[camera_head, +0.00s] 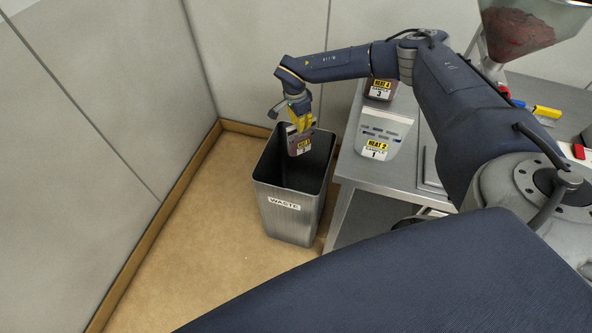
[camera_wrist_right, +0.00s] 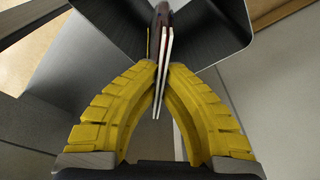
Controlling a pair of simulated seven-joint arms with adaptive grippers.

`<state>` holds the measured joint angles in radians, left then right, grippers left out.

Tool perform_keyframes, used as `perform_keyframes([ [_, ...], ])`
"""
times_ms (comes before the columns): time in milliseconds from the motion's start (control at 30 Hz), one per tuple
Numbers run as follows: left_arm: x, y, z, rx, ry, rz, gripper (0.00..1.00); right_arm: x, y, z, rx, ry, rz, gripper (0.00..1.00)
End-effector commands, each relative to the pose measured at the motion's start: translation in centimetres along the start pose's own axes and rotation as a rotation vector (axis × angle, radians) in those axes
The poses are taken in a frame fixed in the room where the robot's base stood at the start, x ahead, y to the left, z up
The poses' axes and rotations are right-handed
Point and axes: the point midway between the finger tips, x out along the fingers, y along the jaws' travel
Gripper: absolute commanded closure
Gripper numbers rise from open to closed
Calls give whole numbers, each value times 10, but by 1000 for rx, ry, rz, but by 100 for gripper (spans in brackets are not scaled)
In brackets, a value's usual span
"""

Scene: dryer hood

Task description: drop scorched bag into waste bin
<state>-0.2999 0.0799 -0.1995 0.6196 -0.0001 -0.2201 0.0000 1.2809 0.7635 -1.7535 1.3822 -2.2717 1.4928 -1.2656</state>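My right gripper (camera_head: 301,123) hangs over the mouth of the grey metal waste bin (camera_head: 287,205), which carries a "WASTE" label and stands on the floor. Its yellow fingers are shut on a small labelled sample bag (camera_head: 299,147), which hangs upright below them within the bin's opening; how deep it is cannot be told. In the right wrist view the fingertips (camera_wrist_right: 161,68) pinch the bag (camera_wrist_right: 165,45), seen edge-on, with the dark bin wall (camera_wrist_right: 215,25) beyond. The bag's label reads "HEAT", the number unclear. My left gripper is out of view.
A grey table (camera_head: 345,163) stands right beside the bin. On it lie a "HEAT 2" bag (camera_head: 383,133) and a "HEAT 4" bag (camera_head: 380,90). A yellow-handled tool (camera_head: 545,111) and a hopper with dark red contents (camera_head: 520,30) are farther right. Floor left of the bin is clear.

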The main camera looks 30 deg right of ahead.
Motion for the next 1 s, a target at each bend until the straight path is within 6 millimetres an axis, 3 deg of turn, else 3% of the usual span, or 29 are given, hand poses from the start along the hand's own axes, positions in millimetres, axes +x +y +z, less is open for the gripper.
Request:
perform_keyframes([
  [300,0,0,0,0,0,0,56,25,0,4,1,0,1,100],
  [800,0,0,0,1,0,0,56,33,0,5,1,0,0,100],
  [1000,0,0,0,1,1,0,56,33,0,5,1,0,0,74],
])
